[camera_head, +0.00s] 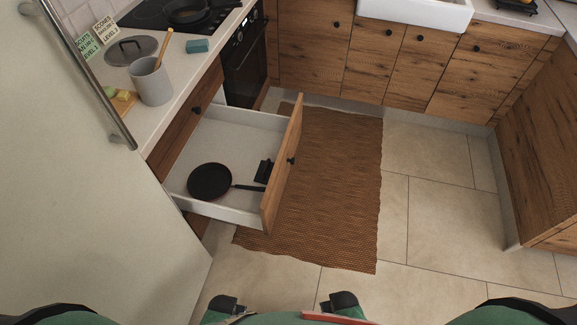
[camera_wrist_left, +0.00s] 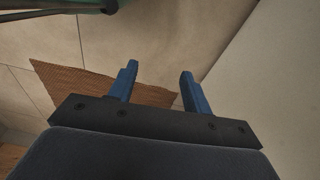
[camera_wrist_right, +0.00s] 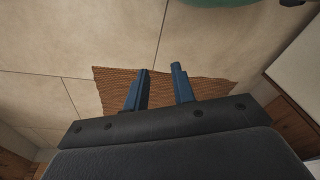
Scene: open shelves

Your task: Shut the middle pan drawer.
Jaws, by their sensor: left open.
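The pan drawer (camera_head: 228,213) is pulled far out from the left counter, with white sides and a wooden front (camera_head: 281,178) bearing a dark knob (camera_head: 291,160). A black frying pan (camera_head: 209,181) lies inside, its handle towards the front, beside a small dark item (camera_head: 264,170). My left gripper (camera_wrist_left: 158,70) is open and empty in the left wrist view. My right gripper (camera_wrist_right: 160,69) shows its two blue fingers apart, empty, in the right wrist view. I cannot make out either gripper's fingers in the head view.
A brown woven rug (camera_head: 335,180) lies on the tiled floor (camera_head: 435,220) right of the drawer. A tall pale panel with a bar handle (camera_head: 88,75) stands at the near left. The counter holds a grey pot (camera_head: 151,82) and a blue sponge (camera_head: 197,46). The right floor is clear.

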